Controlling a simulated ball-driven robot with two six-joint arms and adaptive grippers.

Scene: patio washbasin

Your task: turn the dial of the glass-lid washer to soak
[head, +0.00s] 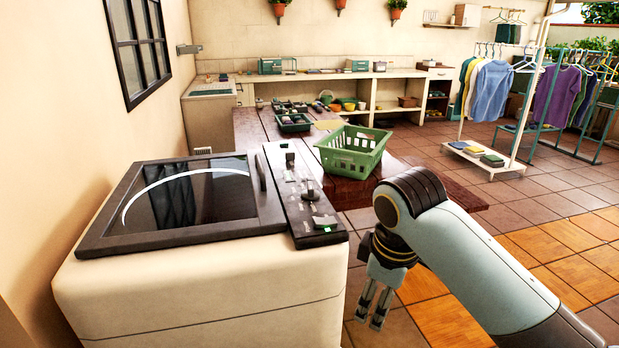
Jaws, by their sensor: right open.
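The glass-lid washer (210,289) stands at the left front, a cream box with a dark-framed glass lid (190,198) that is shut. Its dark control panel (290,190) runs along the lid's right side. A dark dial (311,190) stands up on the panel, between small green parts; its markings are too small to read. My right gripper (369,310) hangs fingers down to the right of the washer, lower than the panel and apart from the dial. It is open and empty. My left gripper is not in view.
A green basket (353,150) stands on the brown wooden table (262,150) just behind the panel. Dark green trays (294,123) lie farther back on it. Clothes racks (519,100) stand at the back right. Tiled floor (530,225) at the right is clear.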

